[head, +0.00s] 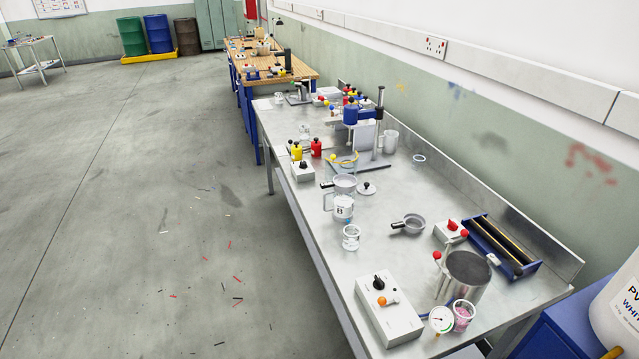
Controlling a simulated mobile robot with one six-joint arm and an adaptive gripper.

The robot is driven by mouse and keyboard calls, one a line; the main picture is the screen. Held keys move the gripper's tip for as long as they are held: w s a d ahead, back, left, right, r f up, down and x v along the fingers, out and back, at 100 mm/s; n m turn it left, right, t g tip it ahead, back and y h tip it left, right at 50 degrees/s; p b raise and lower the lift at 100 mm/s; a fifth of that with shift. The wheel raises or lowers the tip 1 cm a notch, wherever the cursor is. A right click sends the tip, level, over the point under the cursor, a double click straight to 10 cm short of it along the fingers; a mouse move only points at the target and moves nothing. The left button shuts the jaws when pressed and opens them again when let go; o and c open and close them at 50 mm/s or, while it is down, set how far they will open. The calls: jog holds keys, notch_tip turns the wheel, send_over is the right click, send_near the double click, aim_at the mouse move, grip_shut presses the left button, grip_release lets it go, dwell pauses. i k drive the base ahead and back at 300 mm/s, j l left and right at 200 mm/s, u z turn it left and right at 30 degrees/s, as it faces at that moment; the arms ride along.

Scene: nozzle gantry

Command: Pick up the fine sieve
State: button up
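A small round grey pan-like sieve (412,223) with a black handle lies on the metal bench, its handle pointing left. A second round sieve-like piece (344,183) with a black handle sits over or just behind a white jug marked B (343,207). The mesh of both is too small to make out, so I cannot tell which one is the fine sieve. My gripper is not in view.
A steel pot (466,275), a blue-framed roller tray (492,244) and a grey control box (388,308) crowd the near end. A glass jar (351,238) stands left of the loose sieve. A black-knobbed lid (367,188) lies behind it. Bare bench surrounds the loose sieve.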

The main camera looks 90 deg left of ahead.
aim_at(333, 184)
jog(key=u, duration=2.95)
jog(key=i+j+z, duration=0.2)
jog(key=i, duration=0.25)
jog(key=i+j+z, duration=0.15)
jog(key=i+j, duration=0.3)
jog(key=i+j+z, duration=0.2)
jog(key=i+j, duration=0.2)
jog(key=i+j+z, duration=0.2)
jog(key=i+j, duration=0.25)
jog(key=i+j+z, duration=0.2)
jog(key=i+j, duration=0.15)
jog(key=j, duration=0.25)
jog(key=i+j+z, duration=0.15)
jog(key=i+j, duration=0.15)
jog(key=j, duration=0.3)
